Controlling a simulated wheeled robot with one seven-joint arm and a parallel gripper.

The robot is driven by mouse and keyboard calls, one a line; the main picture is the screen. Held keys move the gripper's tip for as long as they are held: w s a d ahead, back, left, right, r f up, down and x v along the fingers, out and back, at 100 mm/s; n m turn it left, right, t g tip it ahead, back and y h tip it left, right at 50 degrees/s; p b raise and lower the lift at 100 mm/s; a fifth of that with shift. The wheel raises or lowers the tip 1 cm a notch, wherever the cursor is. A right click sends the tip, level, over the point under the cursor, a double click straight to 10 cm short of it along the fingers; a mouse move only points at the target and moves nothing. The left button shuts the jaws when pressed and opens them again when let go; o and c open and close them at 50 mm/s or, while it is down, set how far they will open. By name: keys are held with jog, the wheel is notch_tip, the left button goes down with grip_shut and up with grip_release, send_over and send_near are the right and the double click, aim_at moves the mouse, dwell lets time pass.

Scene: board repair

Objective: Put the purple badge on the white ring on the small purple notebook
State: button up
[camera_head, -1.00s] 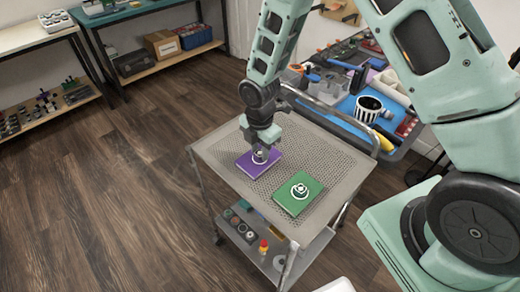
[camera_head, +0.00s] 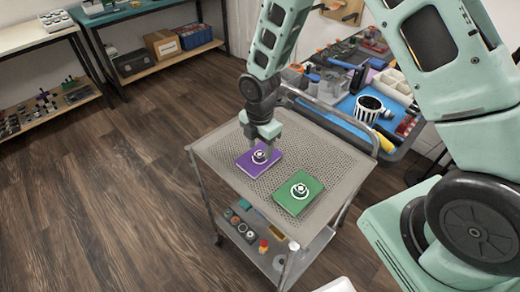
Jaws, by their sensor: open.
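The small purple notebook (camera_head: 247,168) lies on the left part of the grey cart top. A small dark badge (camera_head: 259,156) sits on the white ring on this notebook; its purple colour is hard to make out at this size. My gripper (camera_head: 262,142) is open and empty, just above the badge and pointing down. The ring is mostly covered by the badge, with its pale edge showing around it.
A green notebook (camera_head: 313,184) with a dark round piece on its white ring lies to the right on the perforated cart top (camera_head: 225,151). Several small items stand on the cart's lower shelf (camera_head: 262,259). A cluttered blue workbench with a striped mug (camera_head: 368,108) is behind.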

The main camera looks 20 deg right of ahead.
aim_at(260, 154)
notch_tip(260, 154, up, 10)
jog(key=s+a+r+m, duration=0.2)
jog(key=s+m, duration=0.3)
jog(key=s, duration=0.3)
jog(key=s+a+r+m, duration=0.2)
jog(key=s+r+m, duration=0.3)
jog(key=s, duration=0.3)
jog(key=s+a+r+m, duration=0.2)
jog(key=s+r+m, duration=0.2)
jog(key=s, duration=0.5)
jog(key=shift+m+y, duration=0.3)
jog(key=shift+m, duration=0.2)
